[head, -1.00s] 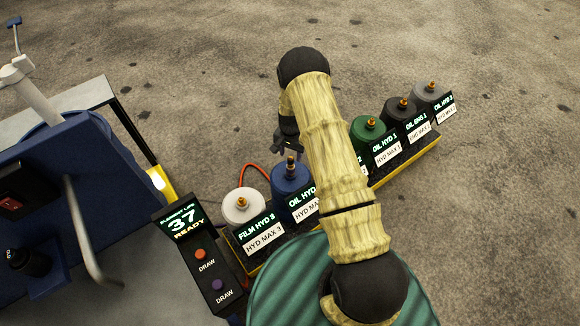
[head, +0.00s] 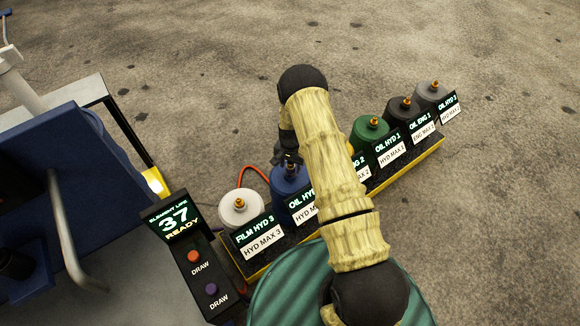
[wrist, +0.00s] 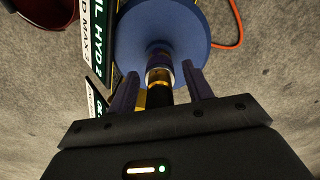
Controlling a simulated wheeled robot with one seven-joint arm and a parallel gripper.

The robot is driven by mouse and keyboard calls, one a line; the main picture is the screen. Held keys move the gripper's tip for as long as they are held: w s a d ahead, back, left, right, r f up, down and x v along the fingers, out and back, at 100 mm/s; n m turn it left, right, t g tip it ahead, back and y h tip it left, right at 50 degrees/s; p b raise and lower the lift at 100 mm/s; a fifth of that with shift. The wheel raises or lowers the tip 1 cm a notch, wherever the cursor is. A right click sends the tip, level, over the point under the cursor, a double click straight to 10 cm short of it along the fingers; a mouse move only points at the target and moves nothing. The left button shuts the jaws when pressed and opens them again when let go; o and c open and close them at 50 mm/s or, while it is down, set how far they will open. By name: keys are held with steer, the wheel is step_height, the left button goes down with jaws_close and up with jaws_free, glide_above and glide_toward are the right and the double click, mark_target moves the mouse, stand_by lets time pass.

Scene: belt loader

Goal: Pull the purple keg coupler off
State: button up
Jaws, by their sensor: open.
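The blue keg (head: 283,188) stands in the rack, second from the left; it fills the upper middle of the wrist view (wrist: 185,20). A coupler (wrist: 159,62) with a dark purple part, a silver ring and black-and-gold parts stands out from the keg's top. My gripper (wrist: 160,86) is open, with one finger on each side of the coupler and a gap visible on both sides. In the head view my gripper (head: 289,157) is just above the blue keg and hides most of the coupler.
A white keg (head: 240,208) stands to the left, and green (head: 369,134), black (head: 403,108) and grey (head: 433,92) kegs to the right. An orange-red hose (head: 250,170) runs behind the white and blue kegs. A panel (head: 177,223) reads 37 READY. Floor behind is clear.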

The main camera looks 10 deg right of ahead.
steer(key=shift+c, duration=0.4)
jaws_close()
steer(key=shift+r+p, duration=0.45)
steer(key=shift+r, duration=0.25)
stand_by(0.3)
steer(key=shift+r+p, duration=1)
steer(key=shift+r, duration=0.45)
